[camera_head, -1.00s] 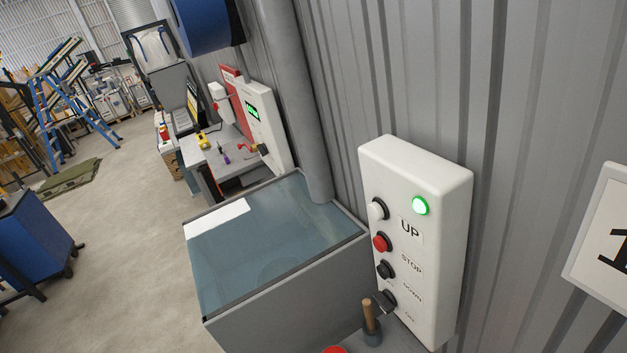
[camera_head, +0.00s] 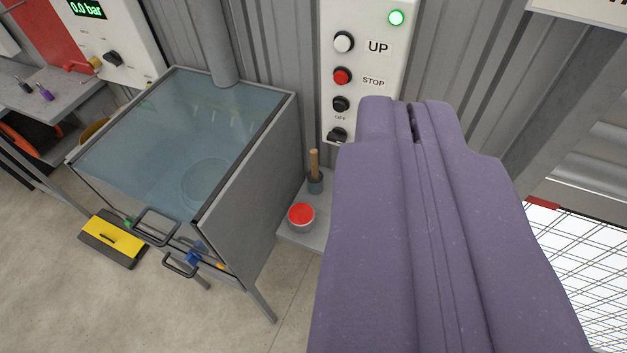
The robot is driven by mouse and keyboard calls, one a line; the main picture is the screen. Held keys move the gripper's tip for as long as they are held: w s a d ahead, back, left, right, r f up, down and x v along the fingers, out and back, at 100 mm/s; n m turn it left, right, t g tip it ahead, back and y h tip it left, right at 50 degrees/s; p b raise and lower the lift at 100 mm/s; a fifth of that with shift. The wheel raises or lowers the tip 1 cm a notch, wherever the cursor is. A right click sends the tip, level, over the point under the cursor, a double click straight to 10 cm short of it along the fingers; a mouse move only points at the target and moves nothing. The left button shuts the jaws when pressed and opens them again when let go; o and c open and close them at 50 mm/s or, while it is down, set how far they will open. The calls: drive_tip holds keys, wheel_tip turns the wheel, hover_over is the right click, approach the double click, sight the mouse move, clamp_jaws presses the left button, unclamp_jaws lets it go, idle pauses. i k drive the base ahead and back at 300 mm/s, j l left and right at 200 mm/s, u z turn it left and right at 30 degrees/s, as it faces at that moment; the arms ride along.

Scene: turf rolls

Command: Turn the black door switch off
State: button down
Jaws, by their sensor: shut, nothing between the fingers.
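The black door switch (camera_head: 337,135) is a rotary knob at the bottom of a white control box (camera_head: 370,50) on the wall. A small OFF label sits just above it. The knob's pointer direction is hard to make out, and its lower right side is close to my gripper's outline. The green lamp (camera_head: 396,18) at the top of the box is lit. My purple gripper (camera_head: 411,108) is shut and empty, with a thin slit between its fingers. It appears in front of the box's lower right, to the right of the knob, and hides that corner. I cannot tell whether it touches the box.
Above the switch are a white UP button (camera_head: 344,42), a red STOP button (camera_head: 342,76) and a black button (camera_head: 341,104). Below stands a small shelf with a red-topped tin (camera_head: 301,216) and a wooden-handled tool (camera_head: 314,165). A glass-topped cabinet (camera_head: 185,140) fills the left. A grid mesh lies at right.

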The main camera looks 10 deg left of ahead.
sight(338, 135)
drive_tip(key=k+j, duration=0.1)
drive_tip(key=i+u, duration=0.1)
drive_tip(key=i, duration=1.05)
